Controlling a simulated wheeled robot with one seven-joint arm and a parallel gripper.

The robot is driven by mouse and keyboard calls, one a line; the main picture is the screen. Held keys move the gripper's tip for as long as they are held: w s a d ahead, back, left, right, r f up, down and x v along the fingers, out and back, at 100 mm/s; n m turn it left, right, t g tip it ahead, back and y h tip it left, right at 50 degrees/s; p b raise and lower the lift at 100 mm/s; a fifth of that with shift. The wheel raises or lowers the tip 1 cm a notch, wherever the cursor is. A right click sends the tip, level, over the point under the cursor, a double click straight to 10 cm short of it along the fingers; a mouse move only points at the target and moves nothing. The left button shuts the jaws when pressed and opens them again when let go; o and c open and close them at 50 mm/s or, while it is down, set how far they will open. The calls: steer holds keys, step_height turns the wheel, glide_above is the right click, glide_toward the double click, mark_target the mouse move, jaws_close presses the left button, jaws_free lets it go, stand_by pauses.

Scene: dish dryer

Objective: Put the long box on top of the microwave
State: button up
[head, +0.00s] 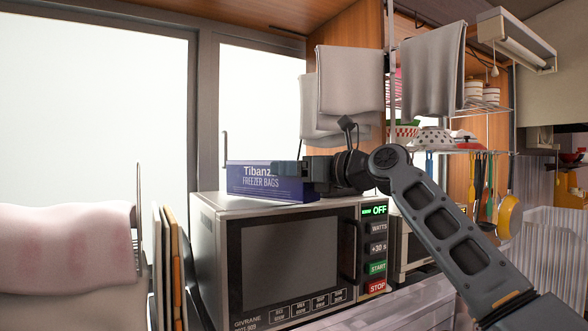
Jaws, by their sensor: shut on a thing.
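A long blue-purple freezer bags box (250,183) is at the top of the microwave (209,262), over its front left part. The box lies lengthwise with its printed side facing me. My gripper (290,170) comes from the right and is shut on the right end of the box. The box's lower edge looks level with the microwave's top; I cannot tell whether it rests there or hangs just above. The microwave has a dark door and a button panel reading OFF.
Grey towels (350,80) hang above and behind my gripper. A wire rack (484,110) with bowls and hanging utensils stands at the right. Upright boards (170,265) and a pinkish cloth (65,245) are left of the microwave. Windows are behind.

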steer(key=shift+f, duration=0.45)
steer(key=o, duration=1.4)
steer(key=shift+c, duration=0.2)
steer(key=shift+f, duration=0.1)
